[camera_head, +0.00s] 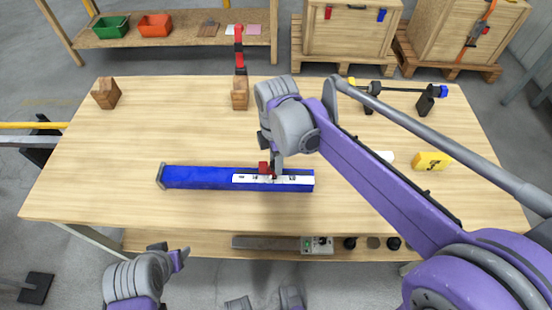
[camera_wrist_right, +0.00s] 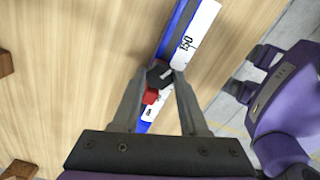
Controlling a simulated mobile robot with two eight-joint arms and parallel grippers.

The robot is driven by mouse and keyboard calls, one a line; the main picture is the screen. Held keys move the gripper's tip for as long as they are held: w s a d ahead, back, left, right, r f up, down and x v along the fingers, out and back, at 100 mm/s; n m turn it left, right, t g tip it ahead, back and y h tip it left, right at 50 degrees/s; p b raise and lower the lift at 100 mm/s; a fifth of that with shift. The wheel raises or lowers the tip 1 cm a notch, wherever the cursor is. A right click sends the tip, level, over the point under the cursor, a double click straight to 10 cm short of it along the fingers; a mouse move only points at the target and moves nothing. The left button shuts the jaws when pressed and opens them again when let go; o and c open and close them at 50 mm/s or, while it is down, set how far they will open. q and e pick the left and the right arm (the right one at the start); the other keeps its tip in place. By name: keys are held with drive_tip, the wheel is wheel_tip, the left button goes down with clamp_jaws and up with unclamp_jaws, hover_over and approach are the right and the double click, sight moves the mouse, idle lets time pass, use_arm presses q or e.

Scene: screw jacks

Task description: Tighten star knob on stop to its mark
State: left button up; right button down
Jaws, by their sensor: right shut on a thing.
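A blue rail (camera_head: 200,178) lies on the wooden table with a white scale strip (camera_head: 300,180) along its right part. A red stop (camera_head: 264,168) sits on the rail; it also shows in the right wrist view (camera_wrist_right: 150,96). The dark star knob (camera_wrist_right: 160,75) on the stop has a pale line on top. My right gripper (camera_head: 272,172) is over the stop, its fingers (camera_wrist_right: 158,88) shut on the knob. The knob is mostly hidden in the head view, and I cannot make out its mark. My left gripper (camera_head: 170,252) is empty and open, off the table's front edge.
Wooden blocks (camera_head: 106,93) (camera_head: 240,94), a red clamp (camera_head: 239,50), a yellow box (camera_head: 432,161) and a bar clamp (camera_head: 395,89) are around the table. A shelf below (camera_head: 215,243) holds small parts. The table left of the rail is clear.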

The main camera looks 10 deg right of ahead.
drive_tip(key=m+p, duration=0.1)
drive_tip(key=m, duration=0.9)
drive_tip(key=shift+m+p, duration=0.3)
drive_tip(key=shift+p, duration=0.05)
idle(0.3)
drive_tip(key=shift+c, duration=2.1)
unclamp_jaws()
wheel_tip(320, 180, up, 11)
drive_tip(key=p, duration=0.1)
